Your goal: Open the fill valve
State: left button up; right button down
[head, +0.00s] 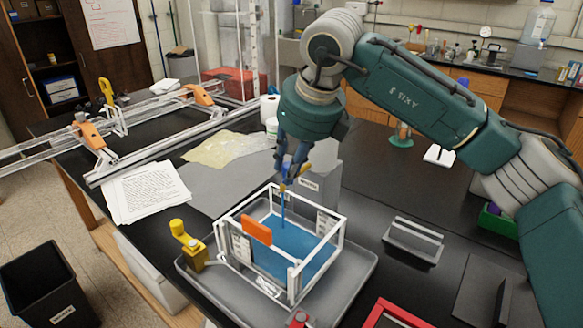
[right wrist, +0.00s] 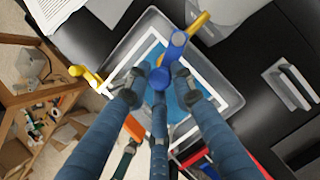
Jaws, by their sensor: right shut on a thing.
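The fill valve (right wrist: 175,42) is blue with a yellow lever (right wrist: 197,25) in the right wrist view. In the head view its yellow lever (head: 301,170) shows just below my right gripper (head: 287,160). The gripper points down, with its fingers closed in around the valve; the exact contact is partly hidden. A thin blue vertical line (head: 282,212) runs below the valve into a white extrusion frame (head: 340,235) with a blue floor or liquid (head: 313,262); I cannot tell whether the line is a tube or a stream. My left gripper is not in view.
The frame stands in a grey tray (head: 355,290). An orange plate (head: 257,230) is on the frame and a yellow fixture (head: 188,246) beside it. Papers (head: 145,190) lie left.

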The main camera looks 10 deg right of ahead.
jog(key=shift+w+d+r, duration=0.15)
jog(key=shift+w+r, duration=0.05)
jog(key=c, duration=1.7)
grip_release()
jog(key=shift+o, duration=0.8)
jog(key=shift+d+f, duration=0.1)
jog(key=shift+f, duration=0.1)
jog(key=v, duration=1.2)
jog(key=shift+w, duration=0.1)
jog(key=shift+c, duration=0.2)
